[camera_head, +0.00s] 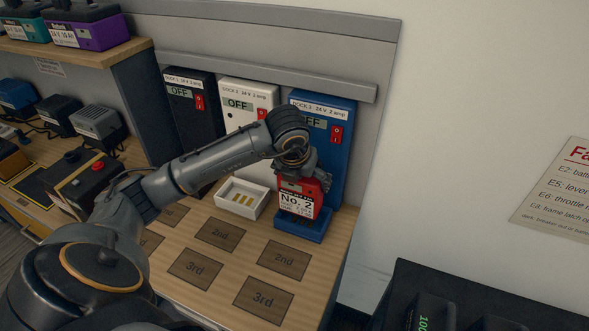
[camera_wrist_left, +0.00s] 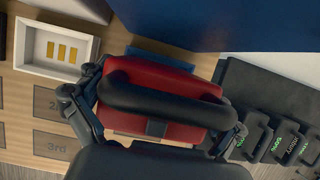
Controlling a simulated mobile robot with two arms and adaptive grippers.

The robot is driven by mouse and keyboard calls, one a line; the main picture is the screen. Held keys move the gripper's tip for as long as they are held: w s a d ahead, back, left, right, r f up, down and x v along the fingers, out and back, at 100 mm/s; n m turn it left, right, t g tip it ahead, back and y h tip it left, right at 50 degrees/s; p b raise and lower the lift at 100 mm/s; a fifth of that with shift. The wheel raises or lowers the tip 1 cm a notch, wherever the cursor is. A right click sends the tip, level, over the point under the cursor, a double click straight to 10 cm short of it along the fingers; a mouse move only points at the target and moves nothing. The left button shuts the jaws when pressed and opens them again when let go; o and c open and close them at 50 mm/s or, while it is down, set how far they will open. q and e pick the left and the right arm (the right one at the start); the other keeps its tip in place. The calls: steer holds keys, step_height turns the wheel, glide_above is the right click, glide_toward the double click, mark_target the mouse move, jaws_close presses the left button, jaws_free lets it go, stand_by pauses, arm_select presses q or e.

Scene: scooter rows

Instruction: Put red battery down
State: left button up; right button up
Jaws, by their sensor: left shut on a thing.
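The red battery (camera_head: 298,201) has a white "No. 2" label and stands upright at the blue dock (camera_head: 333,120). Its lower end is at the blue dock's tray (camera_head: 303,231); I cannot tell whether it rests in it or hangs just above. My left gripper (camera_head: 303,172) is shut on the battery's top from above. In the left wrist view, the gripper's fingers (camera_wrist_left: 155,112) are on both sides of the red battery (camera_wrist_left: 180,78) and its black handle. My right gripper is not in view.
The white dock (camera_head: 252,95) with its empty white tray (camera_head: 240,199) and a black dock (camera_head: 190,110) stand to the left. Marked "2nd" and "3rd" spots (camera_head: 263,299) on the wooden bench are bare. Black batteries (camera_wrist_left: 295,145) with green displays stand at the right.

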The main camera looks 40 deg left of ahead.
arm_select(q)
steer(key=shift+w+d+f, duration=0.15)
steer(key=shift+w+d, duration=0.05)
steer(key=shift+d, duration=0.05)
step_height(320, 180, down, 2)
steer(key=shift+d+p, duration=0.15)
steer(key=shift+p, duration=0.4)
steer(key=shift+w+f, duration=0.1)
steer(key=shift+f, duration=0.55)
steer(key=shift+f, duration=0.15)
steer(key=o, duration=1.5)
steer(key=shift+f, duration=0.1)
steer(key=shift+c, duration=0.2)
steer(key=shift+s, duration=0.2)
